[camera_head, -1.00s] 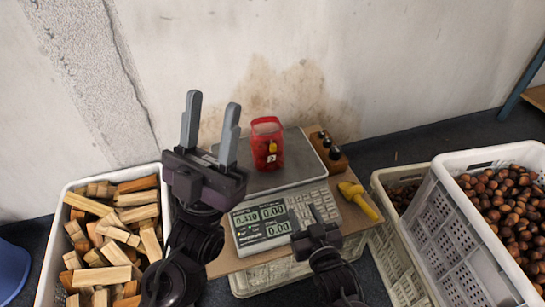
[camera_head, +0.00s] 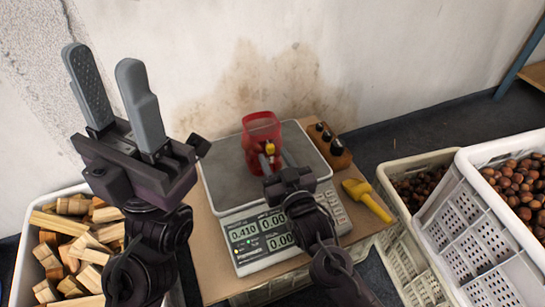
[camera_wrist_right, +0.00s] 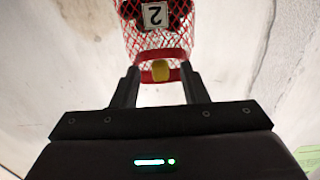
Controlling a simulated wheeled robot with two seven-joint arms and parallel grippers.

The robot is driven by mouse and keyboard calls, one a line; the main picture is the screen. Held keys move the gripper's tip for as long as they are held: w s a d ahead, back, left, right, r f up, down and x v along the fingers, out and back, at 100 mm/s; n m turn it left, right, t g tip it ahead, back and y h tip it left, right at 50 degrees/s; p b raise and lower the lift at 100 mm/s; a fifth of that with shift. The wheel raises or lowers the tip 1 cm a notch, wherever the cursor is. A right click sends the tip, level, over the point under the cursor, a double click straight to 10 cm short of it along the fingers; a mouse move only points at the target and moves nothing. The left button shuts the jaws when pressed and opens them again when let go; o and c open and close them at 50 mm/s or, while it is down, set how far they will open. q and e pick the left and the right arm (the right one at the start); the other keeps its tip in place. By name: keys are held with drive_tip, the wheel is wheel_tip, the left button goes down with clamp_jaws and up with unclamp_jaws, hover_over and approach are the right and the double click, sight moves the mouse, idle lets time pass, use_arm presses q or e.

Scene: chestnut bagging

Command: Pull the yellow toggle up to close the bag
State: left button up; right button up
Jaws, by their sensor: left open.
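The red mesh bag (camera_head: 261,124) stands upright on the scale plate, its top open. The yellow toggle (camera_head: 270,148) is on its near side. In the right wrist view the bag (camera_wrist_right: 158,42) appears upside down with a "2" label (camera_wrist_right: 154,14). There the toggle (camera_wrist_right: 160,71) shows between the fingertips of my right gripper (camera_wrist_right: 160,78), with gaps on both sides. My right gripper (camera_head: 275,157) is open at the bag's near side and hides part of it. My left gripper (camera_head: 103,62) is open and empty, raised at the left, away from the bag.
The scale (camera_head: 222,181) stands on a wooden board. A block with dark knobs (camera_head: 331,152) and a yellow-handled tool (camera_head: 367,198) lie to its right. A crate of wood pieces (camera_head: 27,258) is at left; crates of chestnuts (camera_head: 470,215) are at right.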

drive_tip(key=shift+x, duration=0.9)
clamp_jaws()
